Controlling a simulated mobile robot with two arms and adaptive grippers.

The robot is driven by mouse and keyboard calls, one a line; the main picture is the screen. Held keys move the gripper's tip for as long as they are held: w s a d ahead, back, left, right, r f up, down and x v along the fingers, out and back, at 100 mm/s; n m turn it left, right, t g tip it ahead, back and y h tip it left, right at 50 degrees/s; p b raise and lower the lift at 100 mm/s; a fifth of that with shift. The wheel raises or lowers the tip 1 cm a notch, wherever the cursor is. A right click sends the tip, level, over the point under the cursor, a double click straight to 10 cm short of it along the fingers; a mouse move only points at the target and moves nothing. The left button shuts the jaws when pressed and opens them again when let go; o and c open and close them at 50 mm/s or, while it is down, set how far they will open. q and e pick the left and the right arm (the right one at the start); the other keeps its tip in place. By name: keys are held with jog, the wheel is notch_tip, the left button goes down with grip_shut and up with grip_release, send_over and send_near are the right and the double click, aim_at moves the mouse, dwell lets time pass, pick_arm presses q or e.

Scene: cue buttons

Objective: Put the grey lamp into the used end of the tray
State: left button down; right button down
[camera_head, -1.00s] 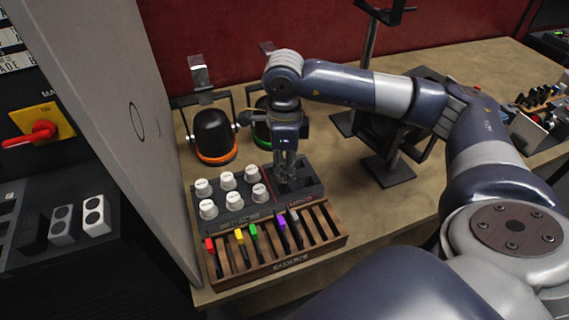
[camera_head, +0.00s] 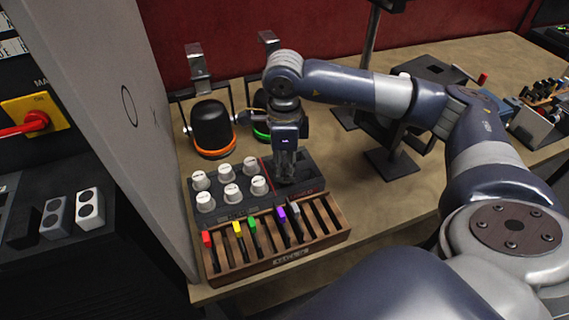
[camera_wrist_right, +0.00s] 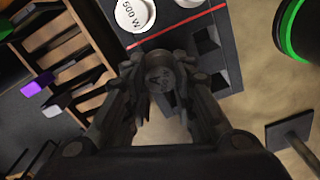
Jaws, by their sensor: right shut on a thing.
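My right gripper (camera_head: 286,172) points down over the right-hand part of the dark tray (camera_head: 313,171), beyond its red dividing line. In the right wrist view, my gripper is shut on a round dark grey lamp (camera_wrist_right: 159,76) with faint marking on its top. Square empty pockets of the tray (camera_wrist_right: 228,52) show beside the lamp. Whether the lamp touches the tray floor cannot be told. Several white lamps (camera_head: 231,193) sit in the left part of the tray; one in the wrist view reads "500 W" (camera_wrist_right: 132,14). My left gripper is not in view.
A wooden rack (camera_head: 291,258) with coloured tabs stands in front of the tray. Two black lamp housings stand behind it, one with an orange ring (camera_head: 212,130), one with a green ring (camera_head: 262,130). A grey wall panel (camera_head: 120,100) rises at left. Black stands (camera_head: 390,163) are at right.

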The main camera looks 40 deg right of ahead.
jog(key=shift+f+b, duration=0.85)
jog(key=shift+f, duration=0.15)
jog(key=c, duration=1.2)
grip_release()
jog(key=shift+c, duration=0.2)
notch_tip(320, 180, up, 12)
